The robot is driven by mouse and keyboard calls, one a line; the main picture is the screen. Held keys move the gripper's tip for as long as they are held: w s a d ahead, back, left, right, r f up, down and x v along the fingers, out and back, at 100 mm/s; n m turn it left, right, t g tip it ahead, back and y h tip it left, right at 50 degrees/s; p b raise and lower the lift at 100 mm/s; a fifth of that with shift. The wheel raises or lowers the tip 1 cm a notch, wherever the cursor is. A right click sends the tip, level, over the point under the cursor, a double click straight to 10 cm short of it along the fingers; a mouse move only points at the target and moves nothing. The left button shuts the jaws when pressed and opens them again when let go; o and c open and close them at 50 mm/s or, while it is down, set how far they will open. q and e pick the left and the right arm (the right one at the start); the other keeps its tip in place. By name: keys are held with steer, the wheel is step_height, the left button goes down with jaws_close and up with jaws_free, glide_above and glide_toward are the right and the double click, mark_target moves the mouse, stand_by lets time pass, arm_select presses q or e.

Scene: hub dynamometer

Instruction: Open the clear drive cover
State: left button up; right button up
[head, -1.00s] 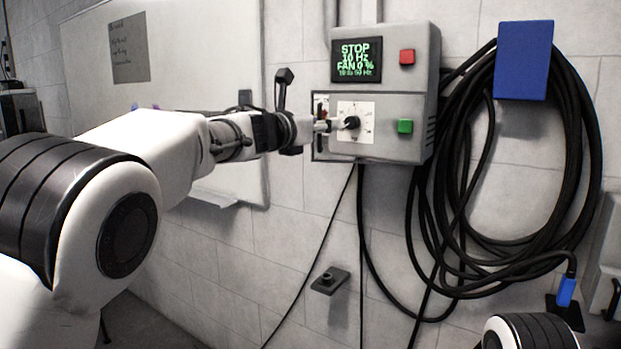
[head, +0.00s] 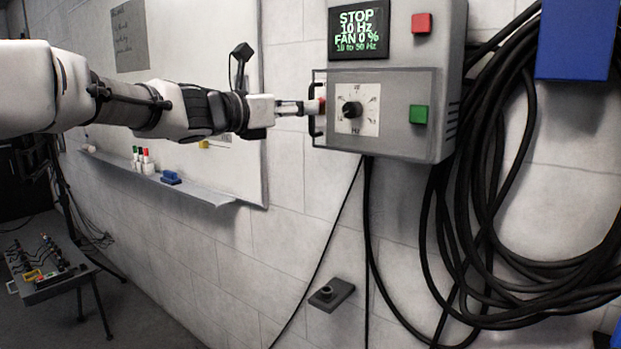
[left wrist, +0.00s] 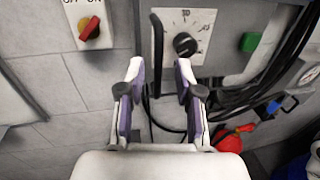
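The clear drive cover (head: 394,88) lies over the dial (head: 352,110) on the lower front of the grey drive box and looks closed. Its black upright handle (head: 315,106) is at the cover's left edge. My left gripper (head: 308,107) is at the handle, coming from the left. In the left wrist view the handle (left wrist: 158,45) stands in the gap between the two spread fingers (left wrist: 158,75); I cannot tell whether either finger touches it. The dial also shows there (left wrist: 185,44), beyond the right finger. My right gripper is out of view.
A red button (head: 422,22) and green button (head: 418,114) are right of the display (head: 362,30). A red-and-yellow switch (left wrist: 90,28) is left of the handle in the wrist view. Coiled black cables (head: 480,240) hang at right. A whiteboard tray (head: 190,190) is below my left arm.

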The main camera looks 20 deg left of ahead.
arm_select(q)
steer(key=b+v, duration=0.1)
steer(key=v, duration=0.5)
steer(key=w+d+f+g+p, duration=0.1)
steer(key=w+f, duration=0.2)
steer(key=f, duration=0.3)
steer(key=w+d+f+n+g+p, duration=0.1)
steer(key=w+f, duration=0.3)
steer(key=f, duration=0.3)
steer(key=shift+y, duration=0.4)
steer(key=shift+a, duration=0.15)
